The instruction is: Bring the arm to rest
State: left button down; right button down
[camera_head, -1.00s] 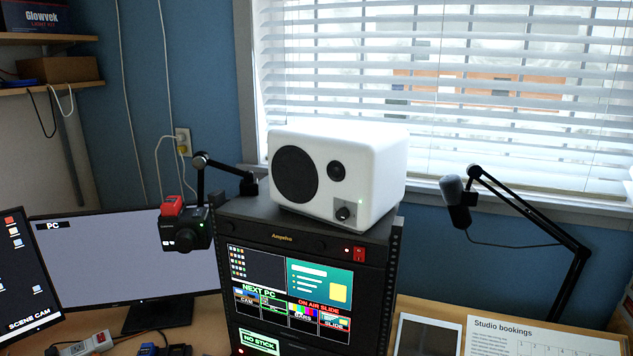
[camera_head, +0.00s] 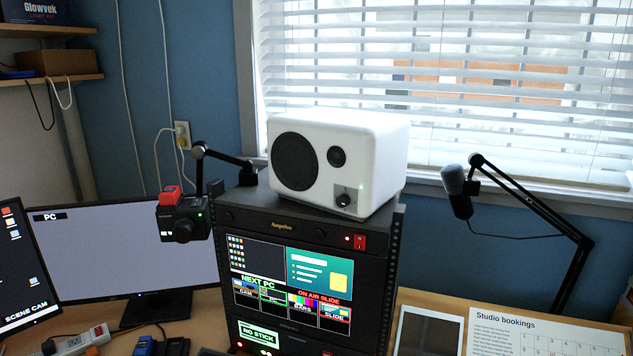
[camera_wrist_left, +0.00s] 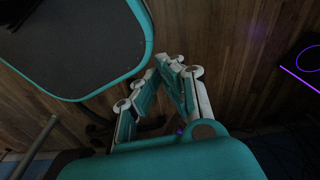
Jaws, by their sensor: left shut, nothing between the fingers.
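My left gripper (camera_wrist_left: 172,66) shows in the left wrist view, with white and teal finger links. Its fingers come together at the tips, shut, with nothing between them. It hangs over a brown wood-plank floor (camera_wrist_left: 215,30), apart from any object. Neither of my arms shows in the head view. My right gripper is in neither view.
The desk holds a black rack (camera_head: 300,241) with a white speaker (camera_head: 385,165) on top, a monitor (camera_head: 130,250), a camera (camera_head: 184,220) and a boom microphone (camera_head: 455,181). A dark object with a purple glowing strip (camera_wrist_left: 298,77) lies right of my left gripper.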

pick_arm(q)
jog(key=s, duration=0.1)
jog(key=s+f, duration=0.1)
jog(key=s, duration=0.1)
jog(key=s+a+f, duration=0.1)
jog(key=shift+s+f, duration=0.15)
dwell(0.7)
